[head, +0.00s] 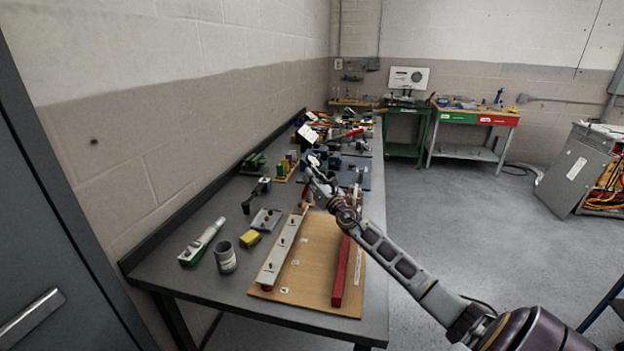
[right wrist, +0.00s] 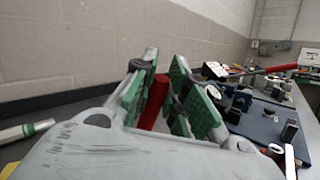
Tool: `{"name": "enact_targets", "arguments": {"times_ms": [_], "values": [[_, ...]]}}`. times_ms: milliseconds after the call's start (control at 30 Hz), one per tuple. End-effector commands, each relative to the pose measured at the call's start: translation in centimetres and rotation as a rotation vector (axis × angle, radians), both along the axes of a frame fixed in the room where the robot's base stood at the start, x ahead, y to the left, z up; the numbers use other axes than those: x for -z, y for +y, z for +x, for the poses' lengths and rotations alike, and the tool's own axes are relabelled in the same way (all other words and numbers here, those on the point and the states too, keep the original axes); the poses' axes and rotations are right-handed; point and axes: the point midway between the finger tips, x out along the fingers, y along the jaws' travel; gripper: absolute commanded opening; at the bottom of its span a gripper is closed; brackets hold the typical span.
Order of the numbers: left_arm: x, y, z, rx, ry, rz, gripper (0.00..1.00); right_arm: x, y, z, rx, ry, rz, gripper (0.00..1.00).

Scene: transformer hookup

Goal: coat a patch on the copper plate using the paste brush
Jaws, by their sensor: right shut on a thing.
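My right gripper (head: 317,183) is over the bench near the far end of the wooden board. In the right wrist view its green-padded fingers (right wrist: 164,80) are closed around a red handle (right wrist: 154,102), which looks like the paste brush. In the head view a small red part of the brush (head: 305,197) shows beside the fingers, close to the far end of a pale metal bar (head: 281,252). I cannot tell whether the brush tip touches the bar. No plate is clearly copper-coloured; this bar may be the copper plate. My left gripper is not in view.
The wooden board (head: 312,262) also carries a red bar (head: 341,272). To its left are a grey cup (head: 225,258), a yellow block (head: 250,238), a metal tray (head: 266,220) and a white-green tool (head: 203,242). Many tools crowd the far bench. A wall runs along the left.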

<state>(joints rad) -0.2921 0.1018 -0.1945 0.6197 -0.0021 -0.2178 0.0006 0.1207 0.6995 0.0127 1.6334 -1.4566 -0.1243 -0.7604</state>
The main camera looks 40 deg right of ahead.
Motion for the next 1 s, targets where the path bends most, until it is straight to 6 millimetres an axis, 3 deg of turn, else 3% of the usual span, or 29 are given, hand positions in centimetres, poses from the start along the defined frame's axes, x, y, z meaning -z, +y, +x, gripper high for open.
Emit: {"name": "enact_targets", "arguments": {"times_ms": [500, 1000], "values": [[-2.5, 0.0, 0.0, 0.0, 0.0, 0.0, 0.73, -2.7, 0.0, 0.0, 0.0, -0.001, 0.001, 0.01], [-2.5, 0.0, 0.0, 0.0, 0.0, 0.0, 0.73, -2.7, 0.0, 0.0, 0.0, 0.0, 0.001, 0.01]]}}
